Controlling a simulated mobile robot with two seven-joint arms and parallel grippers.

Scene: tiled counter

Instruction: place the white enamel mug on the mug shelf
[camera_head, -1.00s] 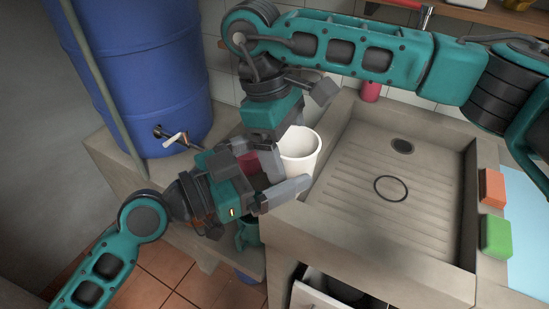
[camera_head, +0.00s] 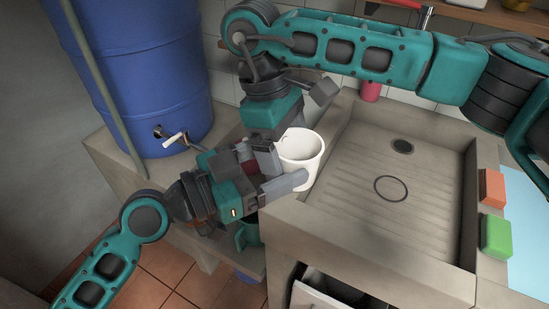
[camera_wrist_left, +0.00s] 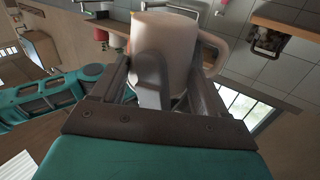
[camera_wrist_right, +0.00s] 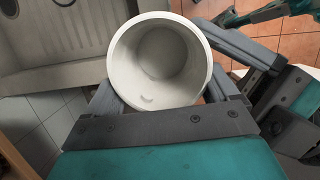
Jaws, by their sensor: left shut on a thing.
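The white enamel mug (camera_head: 301,146) is held roughly upright in the air by the sink's left front corner. My left gripper (camera_head: 278,172) is shut on it from the left. In the left wrist view the mug (camera_wrist_left: 172,45) is between the left fingers, with its handle on the right. My right gripper (camera_wrist_right: 160,95) comes from above, its fingers on either side of the mug; whether they press on it is unclear. The right wrist view looks into the empty mug (camera_wrist_right: 150,60). A wooden shelf (camera_head: 480,12) is at the top right; whether it is the mug shelf is unclear.
The concrete sink (camera_head: 400,225) lies right of the mug. An orange sponge (camera_head: 492,188) and a green sponge (camera_head: 496,236) sit on its right rim. A blue barrel with a tap (camera_head: 150,80) stands at left. A red thing (camera_head: 371,91) stands behind the sink.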

